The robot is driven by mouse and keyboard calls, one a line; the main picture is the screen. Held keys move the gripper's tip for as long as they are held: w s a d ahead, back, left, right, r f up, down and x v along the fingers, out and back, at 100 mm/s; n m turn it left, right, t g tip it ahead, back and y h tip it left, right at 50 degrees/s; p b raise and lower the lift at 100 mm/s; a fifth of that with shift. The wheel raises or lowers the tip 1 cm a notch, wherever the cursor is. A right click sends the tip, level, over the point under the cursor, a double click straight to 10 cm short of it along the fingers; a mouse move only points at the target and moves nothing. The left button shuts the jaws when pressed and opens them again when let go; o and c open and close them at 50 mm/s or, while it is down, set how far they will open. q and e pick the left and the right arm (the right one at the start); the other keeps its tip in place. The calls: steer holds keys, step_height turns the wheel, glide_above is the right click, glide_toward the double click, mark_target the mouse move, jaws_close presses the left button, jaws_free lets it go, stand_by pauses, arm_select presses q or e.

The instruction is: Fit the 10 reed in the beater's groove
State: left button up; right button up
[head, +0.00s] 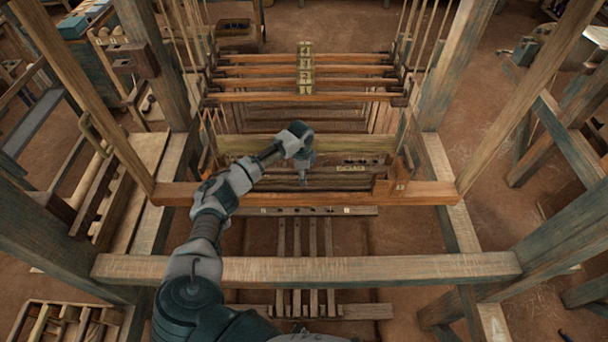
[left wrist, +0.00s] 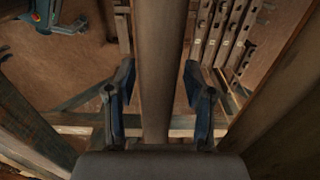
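The beater shows in the head view as a pale upper bar (head: 350,144) above an orange-brown lower beam (head: 310,198). Its groove cannot be made out. A thin dark strip with a small yellow label (head: 351,168) lies between them; the label is too small to read, so I cannot tell whether this is the 10 reed. My left gripper (head: 304,178) points down at the beater, left of that label. My right gripper is not in view.
Several labelled shafts (head: 305,70) hang on cords behind the beater. A thick front beam (head: 310,269) crosses under my left arm. Loom posts (head: 450,65) stand at both sides. A wooden tray (head: 65,322) is at the lower left.

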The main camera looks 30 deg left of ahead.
arm_select(q)
steer(key=shift+a+f, duration=0.15)
steer(key=shift+a, duration=0.05)
step_height(320, 180, up, 7)
steer(key=shift+d+r, duration=0.1)
steer(key=shift+r, duration=0.35)
steer(key=shift+a+r, duration=0.15)
steer(key=shift+a, duration=0.2)
step_height(320, 180, up, 3)
steer(key=shift+f+p, duration=0.15)
steer(key=shift+p, duration=0.8)
steer(key=shift+r, duration=0.35)
steer(key=shift+s+r, duration=0.1)
steer(key=shift+r, duration=1.6)
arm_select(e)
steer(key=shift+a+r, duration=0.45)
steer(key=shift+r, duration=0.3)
arm_select(q)
steer(key=shift+f, duration=0.15)
